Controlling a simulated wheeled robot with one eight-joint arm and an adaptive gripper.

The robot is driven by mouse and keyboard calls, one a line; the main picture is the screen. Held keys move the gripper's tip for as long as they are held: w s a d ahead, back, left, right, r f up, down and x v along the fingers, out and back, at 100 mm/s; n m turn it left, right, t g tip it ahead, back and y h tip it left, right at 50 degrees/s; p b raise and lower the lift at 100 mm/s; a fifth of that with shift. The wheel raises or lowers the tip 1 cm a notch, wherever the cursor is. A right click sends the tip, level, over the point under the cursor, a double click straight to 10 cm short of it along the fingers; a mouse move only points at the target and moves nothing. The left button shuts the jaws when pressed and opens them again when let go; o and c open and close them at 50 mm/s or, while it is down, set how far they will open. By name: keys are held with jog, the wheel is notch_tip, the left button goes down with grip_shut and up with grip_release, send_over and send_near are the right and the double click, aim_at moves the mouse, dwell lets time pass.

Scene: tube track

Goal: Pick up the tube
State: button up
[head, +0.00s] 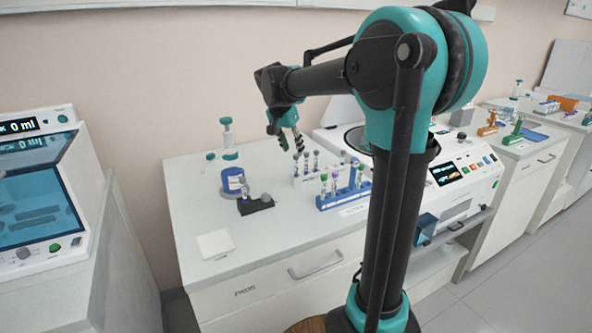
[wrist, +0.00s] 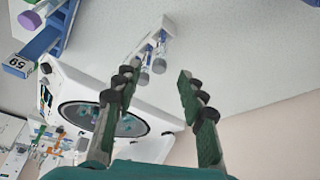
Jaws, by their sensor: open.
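My gripper (head: 288,143) is open and empty above the back of the white bench, over the racks. In the wrist view its two fingers stand apart (wrist: 156,80). A white rack (head: 308,180) below it holds several small capped tubes (head: 306,160); two of its tubes (wrist: 152,62) show beyond the fingertips in the wrist view, apart from them. A blue rack (head: 344,197) in front holds several tubes with green and purple caps (head: 351,174). It also shows at the left of the wrist view (wrist: 38,48). Which tube is meant cannot be told.
A blue round container (head: 232,182), a small black device (head: 256,205) and a white pad (head: 215,244) are at the left of the bench. A stand (head: 228,142) is behind. A white centrifuge-like machine (head: 462,170) is at right.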

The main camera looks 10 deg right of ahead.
aim_at(295, 156)
jog(key=shift+x, duration=3.25)
jog(key=shift+s+a, duration=0.1)
jog(key=shift+s, duration=0.05)
jog(key=shift+c, duration=0.5)
grip_shut()
